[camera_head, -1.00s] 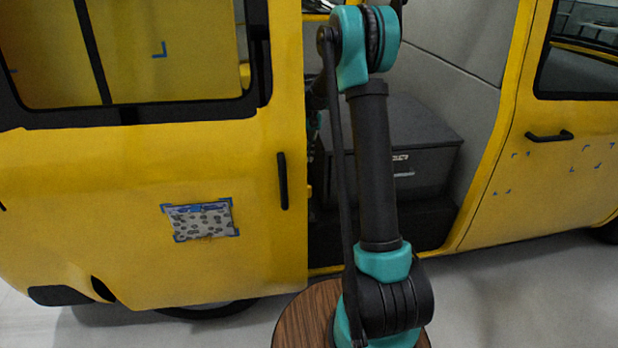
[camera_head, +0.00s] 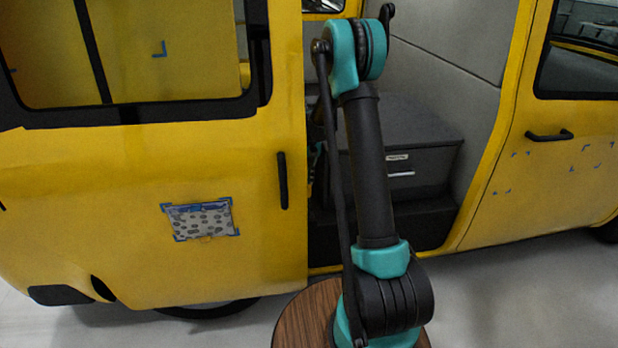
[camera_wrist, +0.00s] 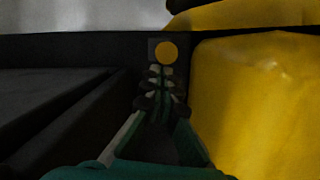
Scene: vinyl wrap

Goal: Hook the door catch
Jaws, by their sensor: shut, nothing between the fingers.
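The yellow sliding door (camera_head: 230,255) has a black upright handle (camera_head: 282,181) near its right edge and stands beside the open doorway. In the wrist view a yellow panel, seemingly this door (camera_wrist: 255,100), fills the right side. A round yellow disc on a small grey square plate (camera_wrist: 152,46) lies just beyond my fingertips; it may be part of the catch, but I cannot tell. My gripper (camera_wrist: 161,80) is shut and empty, pointing at the plate. I cannot tell if it touches. In the head view my gripper is hidden behind the door edge and my arm.
A grey box (camera_head: 420,150) with a drawer handle sits inside the doorway. A yellow front door (camera_head: 560,170) stands to the right. A patterned patch (camera_head: 203,218) is on the sliding door. A dark ledge (camera_wrist: 60,110) lies left of my gripper. Pale floor (camera_head: 530,300) is clear at right.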

